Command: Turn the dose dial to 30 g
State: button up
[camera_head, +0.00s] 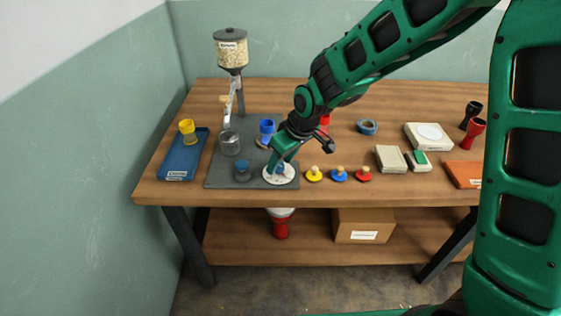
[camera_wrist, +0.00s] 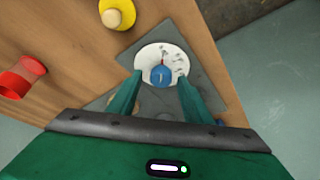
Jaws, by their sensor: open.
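The dose dial is a white disc (camera_head: 289,179) on the grey mat, near the table's front edge. It also shows in the wrist view (camera_wrist: 149,53), with dark marks too small to read. A blue knob (camera_wrist: 160,76) sits at its middle, with a red pointer toward the top of the wrist picture. My gripper (camera_head: 277,166) is over the dial. In the wrist view my gripper (camera_wrist: 160,80) is open, with one finger on each side of the knob and visible gaps between. In the head view the gripper partly hides the knob.
A hopper (camera_head: 232,55) on a stand, a glass jar (camera_head: 229,144), a blue cup (camera_head: 266,129) and a dark blue knob-like piece (camera_head: 242,171) stand nearby. Yellow (camera_head: 314,174), blue (camera_head: 338,174) and red (camera_head: 363,174) pieces lie right of the dial. A blue tray (camera_head: 184,158) is at left.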

jog(key=shift+f, duration=0.2)
jog(key=c, duration=1)
jog(key=shift+c, duration=0.2)
